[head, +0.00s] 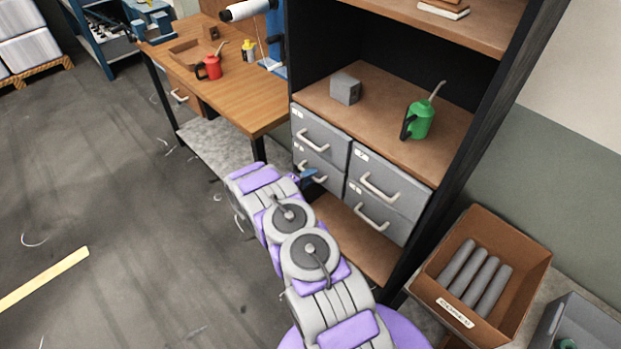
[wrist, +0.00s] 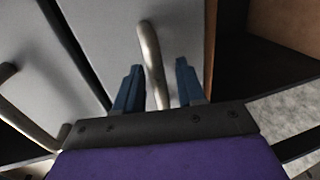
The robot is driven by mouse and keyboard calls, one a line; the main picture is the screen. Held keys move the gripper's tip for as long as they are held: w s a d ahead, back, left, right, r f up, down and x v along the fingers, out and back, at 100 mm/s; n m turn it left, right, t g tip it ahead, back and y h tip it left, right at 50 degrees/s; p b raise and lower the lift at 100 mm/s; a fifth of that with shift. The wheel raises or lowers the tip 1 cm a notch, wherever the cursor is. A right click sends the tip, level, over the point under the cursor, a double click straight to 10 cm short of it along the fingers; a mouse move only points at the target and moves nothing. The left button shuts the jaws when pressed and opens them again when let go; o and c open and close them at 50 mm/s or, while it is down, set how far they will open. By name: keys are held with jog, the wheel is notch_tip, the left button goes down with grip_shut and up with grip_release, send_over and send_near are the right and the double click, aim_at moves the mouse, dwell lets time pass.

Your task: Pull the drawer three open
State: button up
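Four grey drawers in two columns sit in the cabinet; their small labels are too small to read surely. The lower left drawer (head: 332,180), likely drawer three, looks closed and is partly hidden by my gripper (head: 306,177). In the wrist view, a drawer front (wrist: 186,32) carries a pale bar handle (wrist: 150,55). My gripper (wrist: 158,72) is open, its two blue fingers on either side of that handle with gaps visible. Whether either finger touches the handle is unclear.
The upper left drawer (head: 322,136) and the right-column drawers (head: 388,184) look closed. A green oil can (head: 420,120) and grey block (head: 345,89) stand on the shelf above. Floor at left is mostly clear.

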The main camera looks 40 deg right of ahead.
jog(key=shift+d+f, duration=0.1)
jog(key=shift+d, duration=0.45)
jog(key=shift+a, duration=0.1)
grip_shut()
